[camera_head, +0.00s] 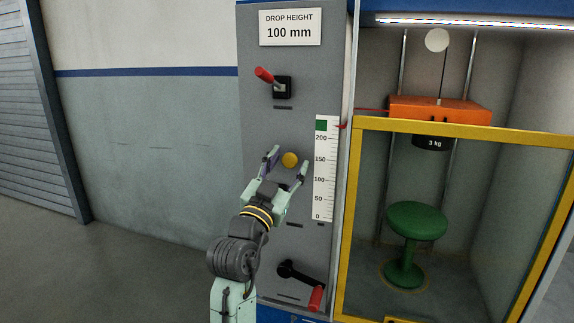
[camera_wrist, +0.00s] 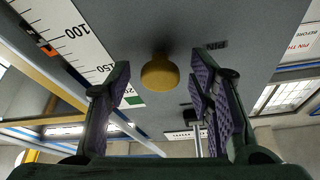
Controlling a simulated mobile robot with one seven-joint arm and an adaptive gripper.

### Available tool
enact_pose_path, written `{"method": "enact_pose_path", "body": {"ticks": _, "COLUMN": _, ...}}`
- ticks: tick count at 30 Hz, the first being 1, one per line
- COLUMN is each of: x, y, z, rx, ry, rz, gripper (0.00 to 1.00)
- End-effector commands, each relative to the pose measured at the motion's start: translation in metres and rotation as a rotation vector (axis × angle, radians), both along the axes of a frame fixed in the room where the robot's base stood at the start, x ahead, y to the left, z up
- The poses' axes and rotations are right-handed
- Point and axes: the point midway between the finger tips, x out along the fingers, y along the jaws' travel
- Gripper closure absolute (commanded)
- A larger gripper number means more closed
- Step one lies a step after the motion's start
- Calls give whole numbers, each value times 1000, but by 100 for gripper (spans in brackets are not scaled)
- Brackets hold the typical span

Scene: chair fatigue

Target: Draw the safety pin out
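The safety pin's yellow round knob (camera_head: 289,160) sits on the grey control panel (camera_head: 262,135), left of the height scale. In the wrist view the knob (camera_wrist: 160,75) faces me on a short neck against the panel, near a small "PIN" label (camera_wrist: 216,45). My gripper (camera_head: 290,157) is open, with one finger on each side of the knob. In the wrist view the gripper (camera_wrist: 160,72) shows clear gaps between both fingers and the knob. How far the fingertips reach past the knob is hard to tell.
A red-handled lever (camera_head: 266,76) is above the knob and a black crank with a red grip (camera_head: 316,298) is below. The white scale (camera_head: 325,170) is close by the right finger. A yellow-framed guard (camera_head: 350,220) encloses an orange weight carriage (camera_head: 440,108) above a green stool (camera_head: 416,220).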

Motion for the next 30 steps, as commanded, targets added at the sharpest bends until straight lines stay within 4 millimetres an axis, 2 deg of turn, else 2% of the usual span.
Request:
{"method": "enact_pose_path", "body": {"ticks": 2, "x": 0, "y": 0, "z": 0, "rx": 0, "ry": 0, "rz": 0, "gripper": 58}}
{"method": "enact_pose_path", "body": {"ticks": 21, "x": 0, "y": 0, "z": 0, "rx": 0, "ry": 0, "rz": 0, "gripper": 100}}
{"method": "enact_pose_path", "body": {"ticks": 30, "x": 0, "y": 0, "z": 0, "rx": 0, "ry": 0, "rz": 0, "gripper": 100}}
